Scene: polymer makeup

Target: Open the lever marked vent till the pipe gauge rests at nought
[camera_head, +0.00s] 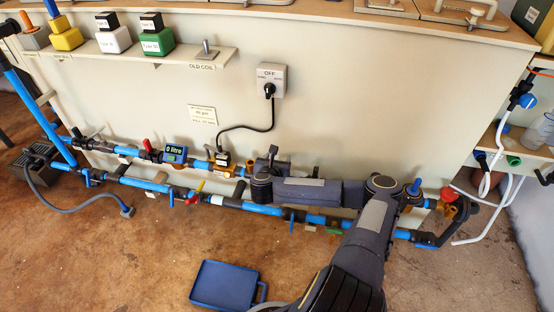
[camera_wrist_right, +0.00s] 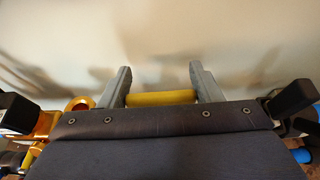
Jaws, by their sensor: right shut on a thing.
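My right gripper (camera_wrist_right: 160,76) is shut on a yellow bar (camera_wrist_right: 163,98), which lies crosswise between its two grey fingers in the right wrist view. A gold fitting with a ring (camera_wrist_right: 82,104) is just left of the fingers. In the head view, my right arm reaches left along the pipes, and its gripper end (camera_head: 264,172) is near the upper pipe; the held bar is hidden there. I cannot make out a vent mark or the pipe gauge. A meter (camera_head: 175,153) reads "0 litre". My left gripper is out of view.
Blue pipes (camera_head: 262,209) with several coloured levers run low along the pale panel. A switch box (camera_head: 271,80) marked OFF has a black cable. A shelf (camera_head: 190,66) holds coloured containers. A blue tray (camera_head: 224,286) lies on the floor, with bare floor around it.

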